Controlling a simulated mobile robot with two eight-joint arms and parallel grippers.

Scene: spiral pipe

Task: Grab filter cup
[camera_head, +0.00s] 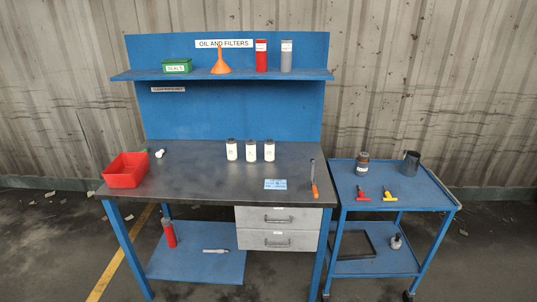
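A dark grey, open-topped cup (411,164) stands upright on the top of the blue cart (440,200) at the right, near its back right corner. It looks like the filter cup, but no label can be read on it. Neither of my grippers is in view.
Two small tools, red (361,194) and yellow (390,196), lie in front of the cup. The workbench (200,180) beside the cart holds a red bin (126,170), three white containers (250,151) and an orange-handled tool (314,187).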

